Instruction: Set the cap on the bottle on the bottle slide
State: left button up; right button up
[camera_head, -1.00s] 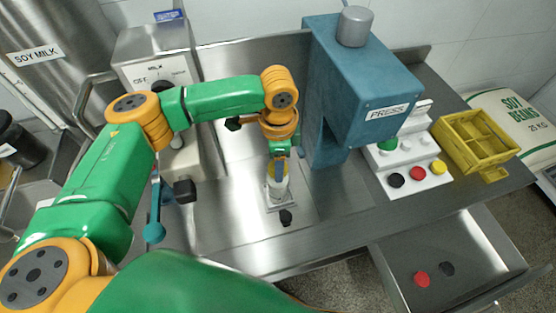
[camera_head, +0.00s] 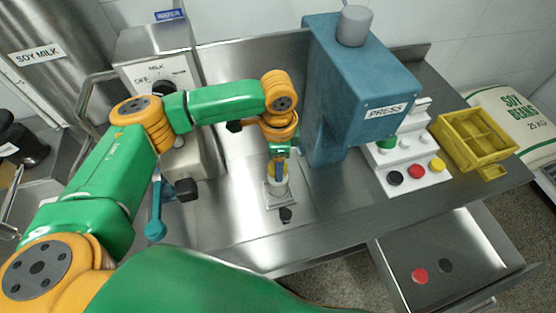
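The bottle (camera_head: 278,191) is a small pale bottle standing upright on the bottle slide (camera_head: 291,204), a metal plate with a black knob in front, left of the blue press. My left gripper (camera_head: 279,176) points straight down at the bottle's top. A yellow piece (camera_head: 272,171), which looks like the cap, shows around the fingertips at the bottle's mouth. The fingers hide most of it. I cannot tell whether they grip it, or whether it touches the bottle. My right gripper is not in view.
The blue press (camera_head: 355,90) stands close to the right of my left gripper. A white stepped rack (camera_head: 407,160) holds several coloured caps. A yellow crate (camera_head: 474,140) is at the right. Below, an open drawer (camera_head: 470,255) holds a red and a black disc.

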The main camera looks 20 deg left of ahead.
pick_arm(q)
jog(key=o, duration=1.5)
jog(key=shift+r, duration=3.5)
